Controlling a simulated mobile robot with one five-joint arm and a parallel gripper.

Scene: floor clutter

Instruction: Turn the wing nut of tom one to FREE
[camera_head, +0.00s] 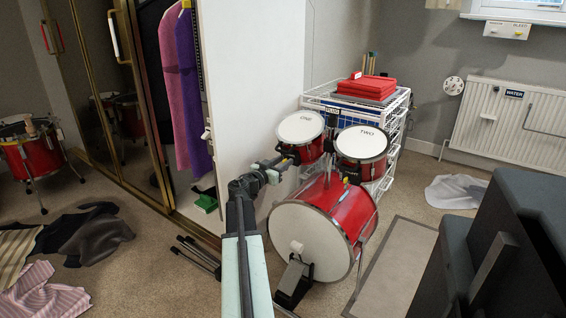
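Tom one (301,127), a red drum with a white head marked "ONE", sits at the upper left of the drum kit. Tom two (362,143), marked "TWO", is to its right. Both stand above the red bass drum (312,240) with its white front head. Dark mounting hardware shows between the toms, but I cannot make out the wing nut or its FREE mark. My gripper (292,158) is at the lower left of tom one, close to its shell in the picture. Contact and finger opening are too small to tell.
A white wire rack (395,125) with red folded cloths (367,87) stands behind the toms. An open wardrobe with a white door (255,90) is at left. Clothes (85,235) lie on the floor at left, and dark blocky furniture (510,240) fills the lower right.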

